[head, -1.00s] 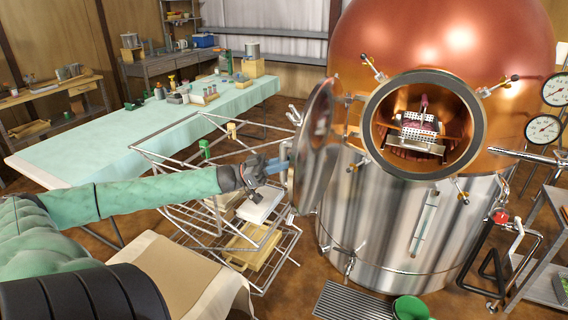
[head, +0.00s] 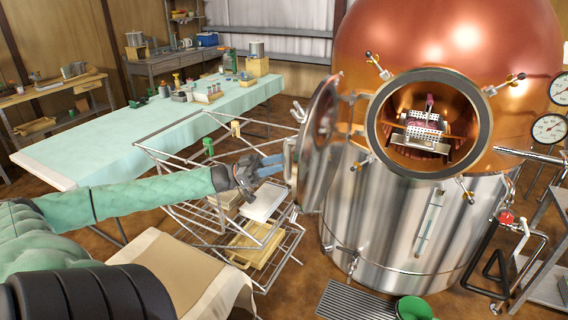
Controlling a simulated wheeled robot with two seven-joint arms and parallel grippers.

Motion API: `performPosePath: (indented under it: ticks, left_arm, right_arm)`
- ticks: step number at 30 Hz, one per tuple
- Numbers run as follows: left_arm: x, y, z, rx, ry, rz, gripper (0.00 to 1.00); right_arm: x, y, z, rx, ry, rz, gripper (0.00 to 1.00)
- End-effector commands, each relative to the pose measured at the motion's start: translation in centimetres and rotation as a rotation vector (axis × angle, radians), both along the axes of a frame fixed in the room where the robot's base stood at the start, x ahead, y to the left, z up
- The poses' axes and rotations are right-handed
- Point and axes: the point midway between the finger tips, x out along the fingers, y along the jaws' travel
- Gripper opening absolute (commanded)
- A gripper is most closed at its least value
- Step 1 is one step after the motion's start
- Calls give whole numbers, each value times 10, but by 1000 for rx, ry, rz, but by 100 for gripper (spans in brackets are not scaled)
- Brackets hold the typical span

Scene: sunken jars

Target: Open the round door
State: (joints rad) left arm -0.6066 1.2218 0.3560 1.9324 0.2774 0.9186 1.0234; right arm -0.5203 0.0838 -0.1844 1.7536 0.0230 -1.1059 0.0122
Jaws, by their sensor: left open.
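The round door (head: 318,145) stands swung open to the left of the copper and steel vessel (head: 440,40). It is seen nearly edge-on, with its hinge at the opening's left side. The round opening (head: 376,125) is uncovered and shows a perforated metal box (head: 424,130) inside. My left gripper (head: 280,166) is open at the door's left side, near a pale handle (head: 291,160) on its outer face. I cannot tell whether the fingers touch the handle. My right gripper is not in view.
A wire rack (head: 190,215) with trays stands below my left arm. A long table with a pale green cloth (head: 110,148) is behind it. Clamps surround the opening. A floor grate (head: 355,300) and green bucket (head: 412,308) lie in front of the vessel.

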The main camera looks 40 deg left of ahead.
Motion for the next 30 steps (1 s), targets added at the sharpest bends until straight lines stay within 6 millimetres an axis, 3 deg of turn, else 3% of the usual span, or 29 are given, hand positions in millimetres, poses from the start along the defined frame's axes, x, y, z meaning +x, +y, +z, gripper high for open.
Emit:
performPosePath:
  ticks: [11,30]
  left_arm:
    - [-20,31,-16,0,1,2,41]
    - [-22,33,-17,0,0,1,41]
  right_arm:
    - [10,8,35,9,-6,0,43]
    - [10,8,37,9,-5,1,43]
